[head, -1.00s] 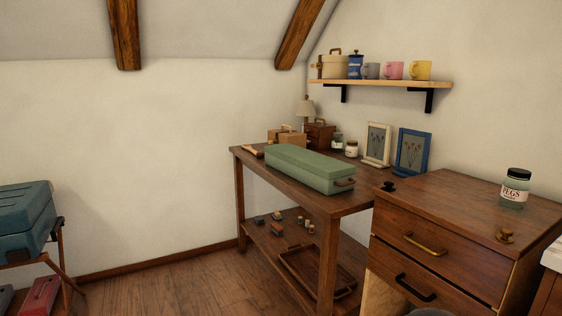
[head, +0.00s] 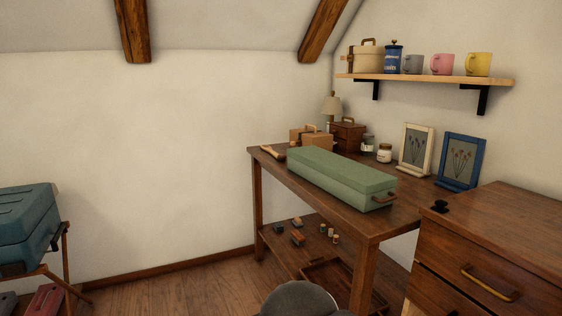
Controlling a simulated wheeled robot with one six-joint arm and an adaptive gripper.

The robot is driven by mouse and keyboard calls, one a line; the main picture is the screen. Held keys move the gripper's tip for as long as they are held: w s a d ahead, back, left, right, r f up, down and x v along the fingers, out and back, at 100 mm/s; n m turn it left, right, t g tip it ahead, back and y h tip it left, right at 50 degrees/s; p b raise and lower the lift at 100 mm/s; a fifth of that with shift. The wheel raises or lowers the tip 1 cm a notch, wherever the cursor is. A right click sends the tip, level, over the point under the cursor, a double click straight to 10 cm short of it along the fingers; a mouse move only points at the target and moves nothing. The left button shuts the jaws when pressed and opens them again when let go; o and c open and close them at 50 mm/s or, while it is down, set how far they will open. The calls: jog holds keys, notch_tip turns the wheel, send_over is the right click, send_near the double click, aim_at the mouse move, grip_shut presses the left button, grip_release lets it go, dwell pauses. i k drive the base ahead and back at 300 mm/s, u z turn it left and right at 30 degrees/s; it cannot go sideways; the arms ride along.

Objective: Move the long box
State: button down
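The long box (head: 340,176) is green, with a lid and a dark handle on its near right end. It lies flat on the wooden table (head: 315,205), lengthwise from the back left toward the front right, with its near end close to the table's front. My gripper cannot be made out; only a rounded grey part, probably of my arm, shows at the bottom centre, below and in front of the table.
Tan boxes (head: 310,137), a dark wooden box (head: 347,136), jars and picture frames (head: 416,150) stand behind the long box. A drawer cabinet (head: 500,235) adjoins at right. A blue-green case (head: 28,215) rests on a stand at left. Floor between is clear.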

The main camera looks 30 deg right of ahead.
aim_at(366, 189)
jog(key=z, duration=0.25)
jog(key=i, duration=1.05)
jog(key=z, duration=0.55)
